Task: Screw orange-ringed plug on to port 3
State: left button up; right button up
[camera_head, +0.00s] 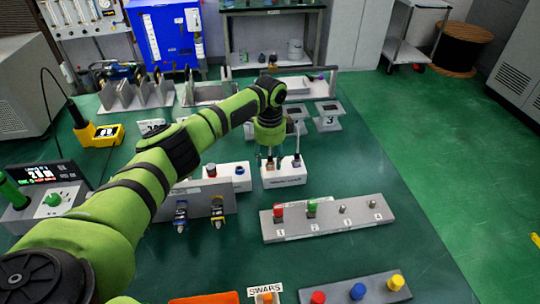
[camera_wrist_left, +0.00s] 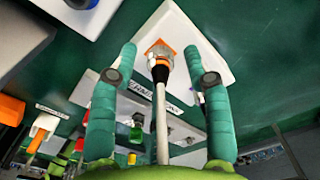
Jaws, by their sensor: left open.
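The orange-ringed plug (camera_wrist_left: 160,66) stands on a white block (camera_wrist_left: 190,42) in the left wrist view, with a pale cable running from it toward my wrist. My left gripper (camera_wrist_left: 160,54) is open, with one teal finger on each side of the plug and a gap to both. In the head view the left gripper (camera_head: 271,155) points down over the white block (camera_head: 284,178); the arm partly hides what stands there. The grey port bar (camera_head: 330,224) lies in front of it. Port 1 holds a red plug (camera_head: 279,211), port 2 a green plug (camera_head: 312,207). Port 3 (camera_head: 344,208) and port 4 are bare metal.
Another white block (camera_head: 235,176) and a grey fixture with hanging connectors (camera_head: 181,215) sit left of the gripper. A grey bar with red, blue and yellow caps (camera_head: 357,292) lies at the front.

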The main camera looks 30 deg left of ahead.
pick_arm(q)
grip_shut()
pick_arm(e)
jog(key=shift+w+a, duration=0.2)
jog(key=shift+w, duration=0.15)
jog(key=shift+a+r, duration=0.1)
